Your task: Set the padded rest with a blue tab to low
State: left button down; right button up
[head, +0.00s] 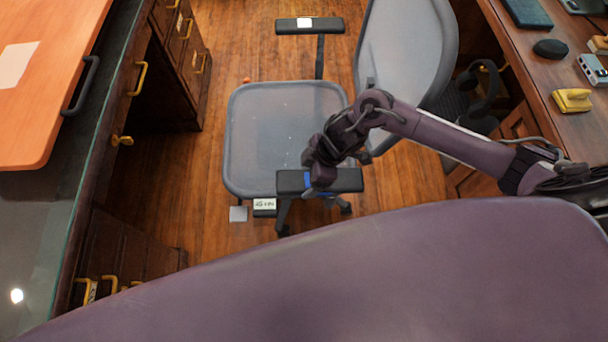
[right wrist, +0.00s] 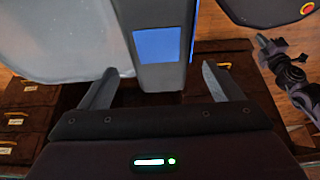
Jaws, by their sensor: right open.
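The padded rest with a blue tab (head: 347,181) is the armrest on the near side of the grey mesh chair (head: 285,115). Its blue tab (head: 307,181) shows partly beside my gripper, and shows as a blue square in the right wrist view (right wrist: 160,45). My right gripper (head: 321,178) is over this pad, covering part of it. In the right wrist view my right gripper (right wrist: 158,70) is open, with the dark pad between and beyond its fingers; no grip shows. The other armrest (head: 325,26), with a white tab, is on the chair's far side. The rest's post is mostly hidden.
A dark desk (head: 555,100) with small objects stands at the right. A glass-topped cabinet (head: 30,220) with an orange board (head: 45,75) stands at the left. Open wooden floor lies left of the chair.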

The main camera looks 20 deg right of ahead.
jog(key=v, duration=0.4)
jog(key=shift+s+d+r, duration=0.1)
jog(key=shift+r, duration=0.15)
dwell(0.3)
